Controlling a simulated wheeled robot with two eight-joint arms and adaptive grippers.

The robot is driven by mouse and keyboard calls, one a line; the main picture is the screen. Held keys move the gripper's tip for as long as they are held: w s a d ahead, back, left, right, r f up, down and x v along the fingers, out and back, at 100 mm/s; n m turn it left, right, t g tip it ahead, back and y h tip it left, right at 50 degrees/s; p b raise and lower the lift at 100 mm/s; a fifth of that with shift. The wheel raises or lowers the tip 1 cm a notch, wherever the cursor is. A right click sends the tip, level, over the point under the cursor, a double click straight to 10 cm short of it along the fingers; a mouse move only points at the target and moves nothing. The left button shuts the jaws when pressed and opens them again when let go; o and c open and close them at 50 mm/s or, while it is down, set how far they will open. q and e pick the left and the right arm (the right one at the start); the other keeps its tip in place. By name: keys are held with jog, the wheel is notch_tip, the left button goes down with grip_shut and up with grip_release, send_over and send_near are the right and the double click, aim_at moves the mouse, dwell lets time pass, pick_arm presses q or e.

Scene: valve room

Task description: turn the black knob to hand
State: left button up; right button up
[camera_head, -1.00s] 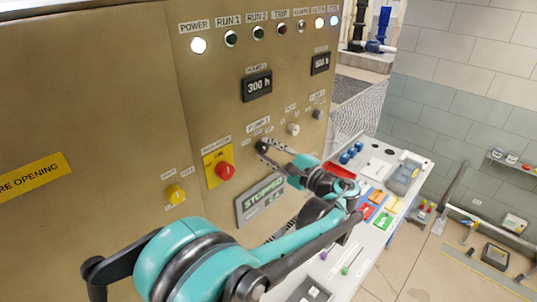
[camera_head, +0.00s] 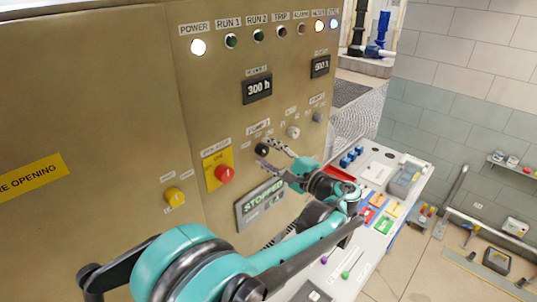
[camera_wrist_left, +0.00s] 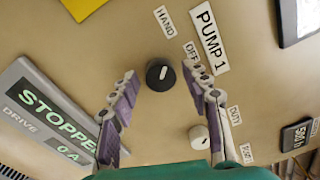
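The black knob (camera_head: 262,149) sits on the tan cabinet front below the PUMP 1 label. In the left wrist view the knob (camera_wrist_left: 160,75) is unobstructed, and its white mark points up and slightly right, roughly between the HAND label (camera_wrist_left: 165,21) and the OFF label (camera_wrist_left: 192,54). My left gripper (camera_head: 268,154) is in front of the knob. In the left wrist view its purple-padded fingers (camera_wrist_left: 161,83) are spread, one on each side below the knob, with a gap on both sides and nothing held. My right gripper is not seen.
A white knob (camera_wrist_left: 199,137) is close to the right finger. A bench (camera_head: 340,268) with tools stands below right.

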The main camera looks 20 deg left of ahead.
pick_arm(q)
jog(key=v, duration=1.2)
dwell(0.3)
jog(key=s+a+f+h+b, duration=0.3)
jog(key=f+b, duration=0.1)
jog(key=f, duration=0.4)
jog(key=s+a+f+n+g+h+b, duration=0.1)
jog(key=s+a+f+h+b, duration=0.2)
jog(key=f, duration=0.4)
jog(key=s+a+f+h+b, duration=0.25)
jog(key=f+b, duration=0.25)
jog(key=f, duration=0.3)
jog(key=s+d+f+n+t+h+b, duration=0.1)
jog(key=s+d+f+n+h+b, duration=0.2)
jog(key=f, duration=0.6)
jog(key=s+d+f+n+t+h+b, duration=0.1)
jog(key=s+d+f+n+h+b, duration=0.2)
jog(key=s+f+b, duration=0.4)
notch_tip(320, 180, down, 3)
jog(key=d+h+b, duration=0.1)
jog(key=h, duration=0.1)
jog(key=shift+s+d+h, duration=0.2)
jog(key=shift+h, duration=0.15)
